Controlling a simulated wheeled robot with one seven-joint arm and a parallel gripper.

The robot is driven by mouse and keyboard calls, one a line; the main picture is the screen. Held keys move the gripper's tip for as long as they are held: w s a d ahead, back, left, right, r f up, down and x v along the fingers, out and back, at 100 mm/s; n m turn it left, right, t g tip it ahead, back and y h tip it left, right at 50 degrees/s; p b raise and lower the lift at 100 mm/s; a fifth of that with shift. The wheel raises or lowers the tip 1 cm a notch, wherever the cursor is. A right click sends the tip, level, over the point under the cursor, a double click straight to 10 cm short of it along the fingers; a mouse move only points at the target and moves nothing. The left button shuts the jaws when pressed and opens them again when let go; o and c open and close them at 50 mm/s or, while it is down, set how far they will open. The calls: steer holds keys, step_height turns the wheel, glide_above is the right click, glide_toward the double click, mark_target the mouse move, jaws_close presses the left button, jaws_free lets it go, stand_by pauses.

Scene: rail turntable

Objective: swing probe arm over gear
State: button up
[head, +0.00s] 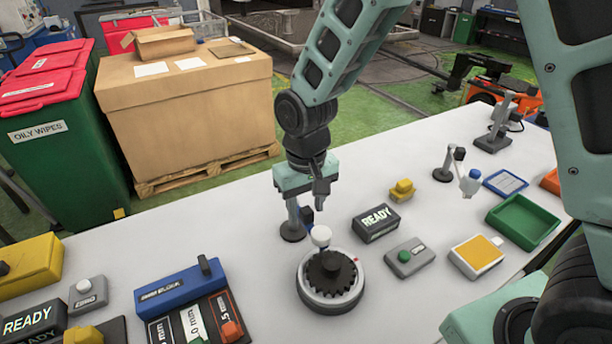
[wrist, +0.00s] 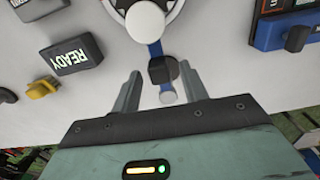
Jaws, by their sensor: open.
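The probe arm is a blue bar (wrist: 154,48) with a white round end (head: 320,237), on a grey post with a dark round base (head: 292,231). In the wrist view the white end (wrist: 145,20) overlaps the gear turntable's rim. The dark toothed gear (head: 331,272) sits in a grey ring on the table. My gripper (head: 321,196) is open above the post area. In the wrist view its two fingers (wrist: 160,80) stand either side of the bar's black block (wrist: 163,70), with gaps visible; their relative height is unclear. My gripper partly hides the post in the head view.
A READY box (head: 376,222) and a grey button box (head: 410,257) stand right of the gear. A blue box (head: 180,290) stands to the left. A second post stand (head: 446,168), yellow knob (head: 402,190) and green tray (head: 522,222) are further right.

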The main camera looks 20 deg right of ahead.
step_height(320, 180, up, 17)
steer(key=b, duration=0.1)
steer(key=shift+b, duration=0.3)
steer(key=s+f+n, duration=0.3)
steer(key=s+f, duration=0.1)
steer(key=s, duration=0.6)
steer(key=s+a+f+n, duration=0.1)
steer(key=s+f, duration=0.4)
steer(key=s, duration=0.5)
steer(key=shift+s+n+y, duration=0.3)
steer(key=shift+n, duration=0.6)
stand_by(0.9)
